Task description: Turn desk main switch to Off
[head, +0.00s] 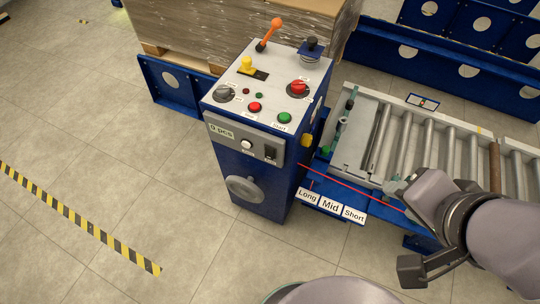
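The blue control desk (250,175) stands upright near the middle of the head view, with a light grey sloped top. On the top are a grey-black rotary knob (224,93) at the left and a red knob on a dark round base (298,88) at the right. The labels are too small to read, so I cannot tell which is the main switch or its position. My arm is at the lower right, apart from the desk. A dark block (411,271) there may be part of my gripper; its fingers cannot be made out.
The desk top also has an orange lever (269,34), a yellow control (246,65), a red button (254,107) and a green button (284,118). A roller conveyor (430,140) stands to the right. Wrapped cargo (225,30) is behind.

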